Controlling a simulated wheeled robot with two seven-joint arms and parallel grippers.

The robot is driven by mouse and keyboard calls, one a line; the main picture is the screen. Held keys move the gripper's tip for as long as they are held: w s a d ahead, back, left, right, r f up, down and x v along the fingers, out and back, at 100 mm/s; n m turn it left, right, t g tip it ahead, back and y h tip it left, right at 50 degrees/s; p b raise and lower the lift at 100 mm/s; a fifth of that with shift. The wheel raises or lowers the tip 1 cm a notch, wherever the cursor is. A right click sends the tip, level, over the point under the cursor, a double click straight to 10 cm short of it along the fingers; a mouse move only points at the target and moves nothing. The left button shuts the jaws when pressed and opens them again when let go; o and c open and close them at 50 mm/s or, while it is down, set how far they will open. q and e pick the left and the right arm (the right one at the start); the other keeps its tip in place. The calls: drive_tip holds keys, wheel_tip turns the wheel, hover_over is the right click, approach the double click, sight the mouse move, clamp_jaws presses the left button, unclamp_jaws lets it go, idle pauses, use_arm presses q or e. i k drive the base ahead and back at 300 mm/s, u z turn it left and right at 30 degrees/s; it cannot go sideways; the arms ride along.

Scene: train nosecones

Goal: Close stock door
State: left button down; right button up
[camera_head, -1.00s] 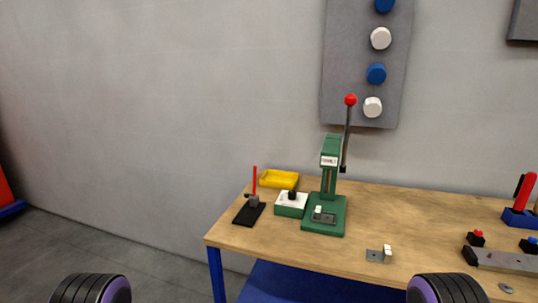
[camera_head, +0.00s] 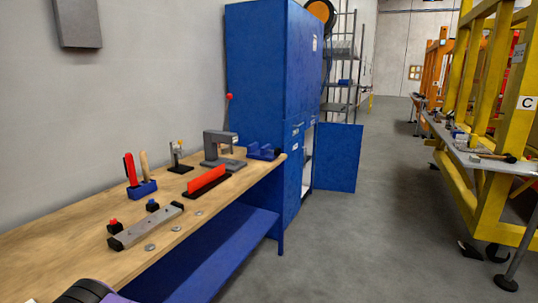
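A tall blue stock cabinet (camera_head: 258,70) stands against the wall beyond the end of the workbench. Its lower door (camera_head: 338,160) stands open, swung out to the right over the floor. A narrow strip of pale interior shows between the cabinet side and the door. The upper doors (camera_head: 304,62) look shut. Neither of my grippers is in view; only a dark rounded part of my own arm shows at the bottom left.
A wooden workbench (camera_head: 60,240) with tools and a red-handled press runs along the left, up to the cabinet. Shelving (camera_head: 340,90) stands behind the cabinet. A yellow frame (camera_head: 490,190) and a grey table line the right. The grey floor (camera_head: 370,250) between is clear.

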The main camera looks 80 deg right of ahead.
sight(338, 146)
drive_tip(key=k, duration=1)
drive_tip(key=z, duration=3.45)
drive_tip(key=i, duration=9.9)
drive_tip(key=u, duration=1.1)
